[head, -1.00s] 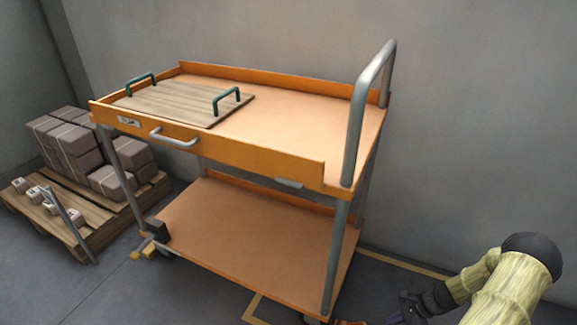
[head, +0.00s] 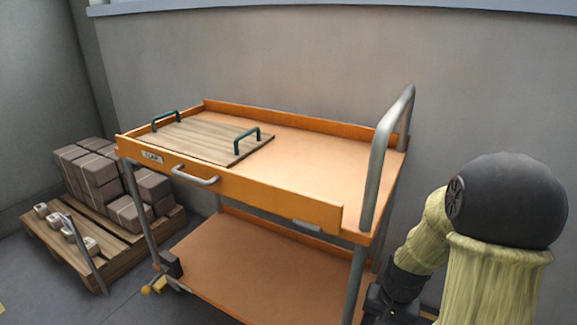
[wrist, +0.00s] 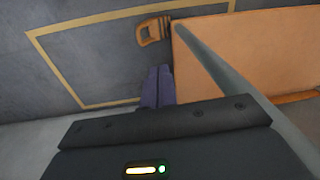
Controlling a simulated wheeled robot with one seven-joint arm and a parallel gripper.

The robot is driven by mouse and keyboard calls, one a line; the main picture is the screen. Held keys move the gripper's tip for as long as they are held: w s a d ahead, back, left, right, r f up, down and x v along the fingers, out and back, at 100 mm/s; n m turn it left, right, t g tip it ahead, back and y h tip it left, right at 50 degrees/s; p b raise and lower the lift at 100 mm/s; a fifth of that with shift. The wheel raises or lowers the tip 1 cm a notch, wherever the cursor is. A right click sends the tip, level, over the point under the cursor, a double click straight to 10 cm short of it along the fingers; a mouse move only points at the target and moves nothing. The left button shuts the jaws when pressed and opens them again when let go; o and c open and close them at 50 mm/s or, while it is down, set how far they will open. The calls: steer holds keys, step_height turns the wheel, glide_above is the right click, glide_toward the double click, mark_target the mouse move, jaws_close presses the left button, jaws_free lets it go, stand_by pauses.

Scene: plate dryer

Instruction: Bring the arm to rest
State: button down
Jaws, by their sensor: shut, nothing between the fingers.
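My gripper (wrist: 158,72) shows in the wrist view as two narrow purple-blue fingers, shut together and empty. They point at the grey floor beside the orange cart's lower shelf (wrist: 245,50). In the head view my arm, with yellowish sleeves and a large black joint, rises at the lower right, beside the cart's right end. The gripper's fingertips are not clear there.
The orange cart (head: 255,190) stands against the wall, with a tall grey handle (head: 385,150) near my arm. A wooden board with green handles (head: 195,140) lies on its top. A pallet (head: 120,260) with brown boxes stands at left. Yellow tape (wrist: 65,75) marks the floor.

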steer(key=s+a+r+n+t, duration=0.2)
steer(key=s+a+r+n, duration=0.3)
steer(key=s+a+r, duration=0.15)
step_height(320, 180, up, 50)
steer(key=p, duration=4.9)
steer(key=shift+w+h, duration=0.3)
steer(key=shift+h, duration=0.1)
steer(key=shift+w+r, duration=0.1)
